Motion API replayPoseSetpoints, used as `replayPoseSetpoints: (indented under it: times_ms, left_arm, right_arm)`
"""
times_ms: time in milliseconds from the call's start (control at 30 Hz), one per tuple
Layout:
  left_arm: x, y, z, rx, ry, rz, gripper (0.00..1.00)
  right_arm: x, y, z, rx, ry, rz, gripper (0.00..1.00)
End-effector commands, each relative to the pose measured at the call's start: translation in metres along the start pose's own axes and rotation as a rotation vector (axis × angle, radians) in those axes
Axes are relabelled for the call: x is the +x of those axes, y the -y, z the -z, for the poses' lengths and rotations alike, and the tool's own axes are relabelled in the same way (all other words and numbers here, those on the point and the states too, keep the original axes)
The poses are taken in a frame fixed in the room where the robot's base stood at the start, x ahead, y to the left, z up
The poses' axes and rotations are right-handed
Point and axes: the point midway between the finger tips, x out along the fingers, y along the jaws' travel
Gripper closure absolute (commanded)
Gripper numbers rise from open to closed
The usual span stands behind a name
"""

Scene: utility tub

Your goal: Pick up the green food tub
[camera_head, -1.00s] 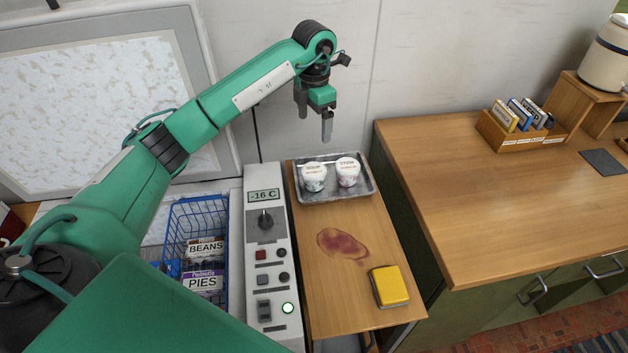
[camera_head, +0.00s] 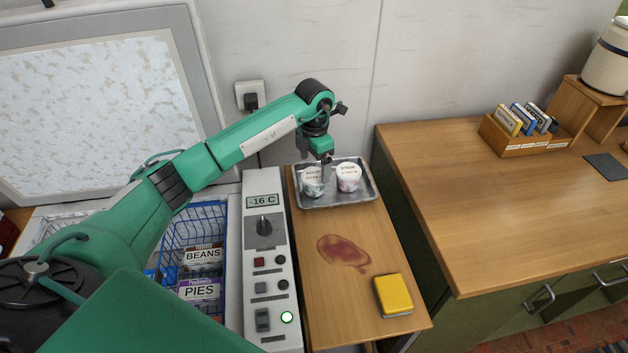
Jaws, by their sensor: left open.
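Two small white-lidded tubs stand side by side in a metal tray (camera_head: 338,203) on the narrow wooden counter. The left tub (camera_head: 313,188) has green marbling on its side, and the right tub (camera_head: 349,184) has pinkish marbling. My left gripper (camera_head: 326,170) is open and points down at the tray, its fingers at the right edge of the green tub's lid, near the gap between the tubs. One finger overlaps the lid in the picture; whether it touches cannot be told. My right gripper is out of view.
A red stain (camera_head: 343,251) and a yellow sponge (camera_head: 393,295) lie on the counter in front of the tray. Left are a control panel (camera_head: 266,222) reading -16 C and a blue wire basket (camera_head: 192,228) with food boxes. A wider wooden worktop (camera_head: 470,200) stands right.

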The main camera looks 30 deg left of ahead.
Motion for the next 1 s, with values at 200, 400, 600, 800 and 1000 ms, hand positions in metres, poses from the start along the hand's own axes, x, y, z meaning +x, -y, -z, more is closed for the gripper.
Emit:
replayPoseSetpoints:
  times_ms: [200, 400, 600, 800, 1000]
  left_arm:
    - [0.018, 0.0, 0.001, -0.002, -0.003, 0.003, 0.11]
    - [0.046, -0.001, 0.0, -0.001, -0.001, 0.002, 0.11]
    - [0.055, -0.002, 0.0, -0.001, 0.001, -0.001, 0.11]
    - [0.054, -0.002, 0.0, 0.0, 0.001, -0.001, 0.27]
    - [0.054, -0.002, 0.0, -0.001, 0.001, -0.001, 0.65]
  right_arm:
    - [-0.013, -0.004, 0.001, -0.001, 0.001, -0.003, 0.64]
    - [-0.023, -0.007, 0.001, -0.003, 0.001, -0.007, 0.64]
    - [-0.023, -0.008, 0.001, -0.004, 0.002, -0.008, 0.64]
    - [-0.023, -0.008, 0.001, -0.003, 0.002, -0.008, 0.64]
    - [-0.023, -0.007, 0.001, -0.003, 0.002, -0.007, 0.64]
